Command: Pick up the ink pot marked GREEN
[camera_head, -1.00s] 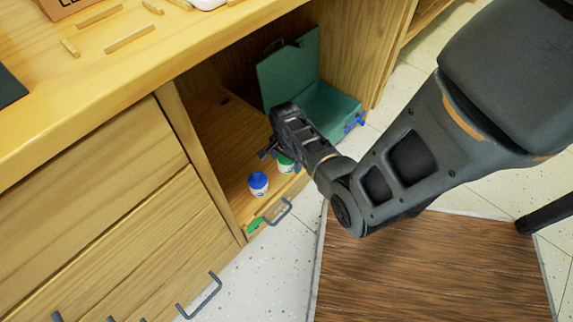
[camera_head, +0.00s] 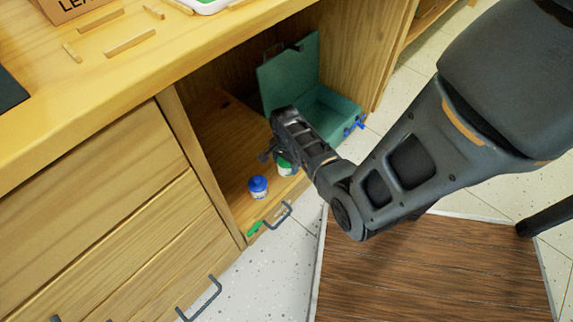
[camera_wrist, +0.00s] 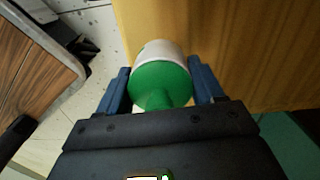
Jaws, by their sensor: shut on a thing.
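The ink pot with the green lid (camera_wrist: 161,84) sits between my gripper's two blue fingers in the wrist view. Its body below the lid is white; no marking can be read. In the head view the green-lidded pot (camera_head: 285,168) is partly hidden by my gripper (camera_head: 273,158), inside the open cabinet near its front edge. My gripper, also in the wrist view (camera_wrist: 162,90), is shut on this pot. I cannot tell whether the pot is clear of the shelf.
A blue-lidded pot (camera_head: 258,188) stands just left on the cabinet floor (camera_head: 228,148). An open teal box (camera_head: 325,103) stands behind to the right. A green object (camera_head: 254,228) lies at the front edge by a drawer handle (camera_head: 278,215).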

